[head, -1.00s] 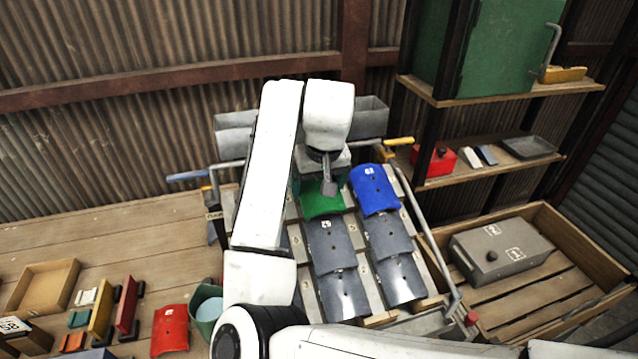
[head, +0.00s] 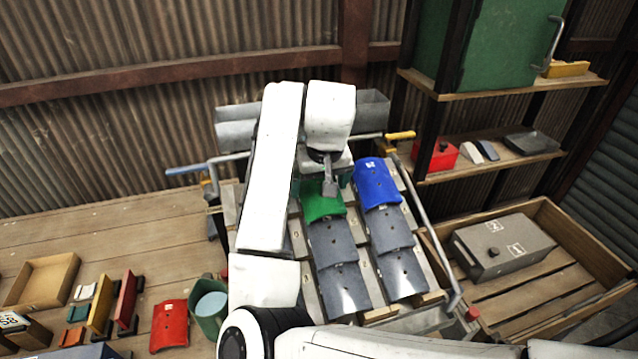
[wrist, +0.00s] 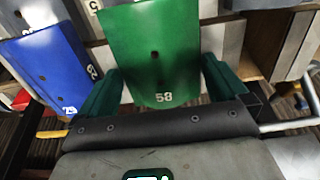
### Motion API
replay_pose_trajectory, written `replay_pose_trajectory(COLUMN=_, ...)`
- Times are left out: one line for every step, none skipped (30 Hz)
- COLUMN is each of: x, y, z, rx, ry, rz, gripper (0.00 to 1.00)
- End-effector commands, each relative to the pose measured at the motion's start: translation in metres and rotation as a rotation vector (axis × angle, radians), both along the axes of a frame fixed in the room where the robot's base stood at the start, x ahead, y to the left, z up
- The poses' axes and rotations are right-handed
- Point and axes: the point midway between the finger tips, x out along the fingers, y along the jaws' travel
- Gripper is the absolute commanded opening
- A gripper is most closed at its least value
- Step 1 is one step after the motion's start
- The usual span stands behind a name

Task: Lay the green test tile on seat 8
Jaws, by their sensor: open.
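The green test tile (head: 321,205) lies on the sloped rack in the upper part of its middle column, above grey tiles. In the wrist view the green tile (wrist: 152,55) shows a hole and a white number near its edge. My gripper (head: 328,186) is at the tile's upper end, and the arm hides part of it. In the wrist view my gripper (wrist: 163,88) has its two green fingers apart, one on each side of the tile's end. Contact cannot be told. I cannot read which seat is number 8.
A blue tile (head: 378,185) lies right of the green one, with grey tiles (head: 343,288) below. A wooden crate (head: 560,225) holds a grey box at right. Metal rails flank the rack.

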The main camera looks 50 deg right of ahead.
Motion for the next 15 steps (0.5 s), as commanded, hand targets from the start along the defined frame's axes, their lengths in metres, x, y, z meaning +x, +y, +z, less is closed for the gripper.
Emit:
replay_pose_trajectory(x=-0.001, y=0.001, z=0.005, rx=-0.001, ry=-0.002, rz=-0.001, gripper=1.0)
replay_pose_trajectory(x=-0.002, y=0.001, z=0.009, rx=-0.001, ry=-0.003, rz=-0.002, gripper=1.0)
replay_pose_trajectory(x=-0.003, y=0.002, z=0.015, rx=-0.002, ry=-0.004, rz=-0.002, gripper=1.0)
replay_pose_trajectory(x=-0.005, y=0.003, z=0.02, rx=-0.001, ry=-0.004, rz=-0.002, gripper=1.0)
replay_pose_trajectory(x=-0.006, y=0.004, z=0.025, rx=-0.002, ry=-0.005, rz=-0.002, gripper=1.0)
replay_pose_trajectory(x=-0.008, y=0.005, z=0.033, rx=-0.002, ry=-0.005, rz=-0.002, gripper=1.0)
replay_pose_trajectory(x=-0.01, y=0.006, z=0.039, rx=-0.003, ry=-0.005, rz=-0.003, gripper=1.0)
replay_pose_trajectory(x=-0.012, y=0.007, z=0.045, rx=-0.002, ry=-0.006, rz=-0.002, gripper=1.0)
replay_pose_trajectory(x=-0.013, y=0.009, z=0.054, rx=0.0, ry=-0.006, rz=-0.002, gripper=1.0)
replay_pose_trajectory(x=-0.014, y=0.011, z=0.062, rx=0.001, ry=-0.008, rz=-0.001, gripper=1.0)
replay_pose_trajectory(x=-0.015, y=0.012, z=0.067, rx=0.001, ry=-0.008, rz=0.0, gripper=1.0)
replay_pose_trajectory(x=-0.017, y=0.013, z=0.073, rx=0.002, ry=-0.008, rz=0.0, gripper=1.0)
replay_pose_trajectory(x=-0.019, y=0.014, z=0.077, rx=0.002, ry=-0.006, rz=0.0, gripper=1.0)
replay_pose_trajectory(x=-0.02, y=0.015, z=0.081, rx=0.002, ry=-0.006, rz=0.0, gripper=1.0)
replay_pose_trajectory(x=-0.021, y=0.016, z=0.085, rx=0.0, ry=-0.005, rz=0.0, gripper=1.0)
